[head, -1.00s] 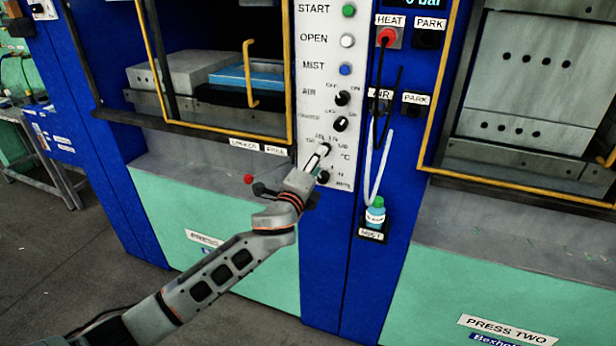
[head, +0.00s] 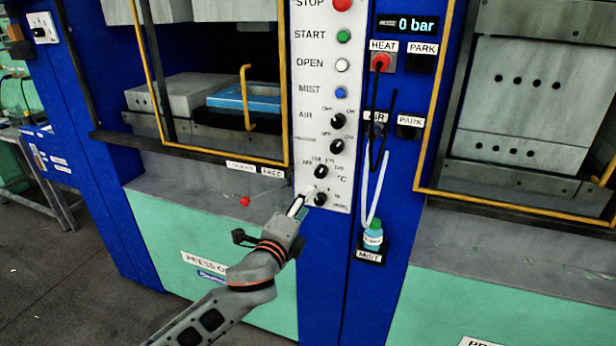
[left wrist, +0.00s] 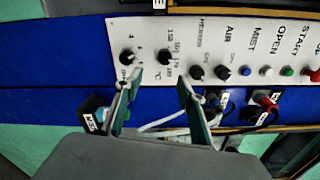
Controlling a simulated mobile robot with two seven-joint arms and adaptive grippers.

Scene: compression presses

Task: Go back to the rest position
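My left gripper (head: 298,206) is in front of the lower left edge of the white control panel (head: 312,120), beside its lowest black knob (head: 320,199). In the left wrist view its two green fingers (left wrist: 156,98) are spread apart with nothing between them, so it is open and empty. The °C knob (head: 321,171) is a little above it and clear of the fingers. My right gripper is in neither view.
The left press (head: 140,160) has a yellow-framed opening with a blue-topped block (head: 246,97) inside. A red ball knob (head: 244,201) is left of the gripper. A mist bottle (head: 373,236) and hanging cables are to the right. Open floor (head: 60,290) lies lower left.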

